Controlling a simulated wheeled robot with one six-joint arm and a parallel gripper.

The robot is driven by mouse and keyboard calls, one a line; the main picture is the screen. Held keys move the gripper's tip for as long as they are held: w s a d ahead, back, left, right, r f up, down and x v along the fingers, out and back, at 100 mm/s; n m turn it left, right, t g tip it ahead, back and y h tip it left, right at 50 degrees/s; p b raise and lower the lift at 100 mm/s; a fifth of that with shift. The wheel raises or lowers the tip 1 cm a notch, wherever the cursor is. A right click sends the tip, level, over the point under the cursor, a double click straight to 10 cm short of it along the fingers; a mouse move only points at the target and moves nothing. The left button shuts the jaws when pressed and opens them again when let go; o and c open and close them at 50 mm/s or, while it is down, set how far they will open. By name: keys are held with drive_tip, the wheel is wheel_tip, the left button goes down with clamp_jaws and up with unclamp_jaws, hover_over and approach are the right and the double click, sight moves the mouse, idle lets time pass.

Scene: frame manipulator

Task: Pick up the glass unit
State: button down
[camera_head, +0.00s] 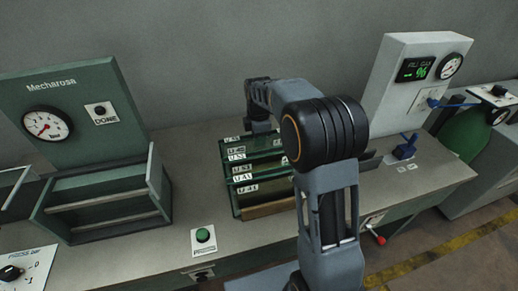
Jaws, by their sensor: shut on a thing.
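A green rack (236,203) stands on the bench in the middle of the head view. Several upright glass units (262,168) sit in it, dark green panes with white labels along their top edges. My arm reaches over the right part of the rack and hides that side. The dark end of my gripper (262,127) shows at the rack's back edge, just above the rear panes. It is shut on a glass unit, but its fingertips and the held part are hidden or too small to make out.
A green Mecharosa station (62,103) with a gauge and an open frame (108,210) stands at left. A green button (203,235) is at the bench front. A white gauge panel (412,75), blue clamp (405,146) and red-knobbed lever (379,238) are at right.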

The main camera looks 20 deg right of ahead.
wheel_tip(320, 180, up, 10)
drive_tip(key=shift+r, duration=0.1)
idle(0.4)
drive_tip(key=shift+r, duration=0.1)
wheel_tip(320, 180, up, 12)
drive_tip(key=p, duration=1.1)
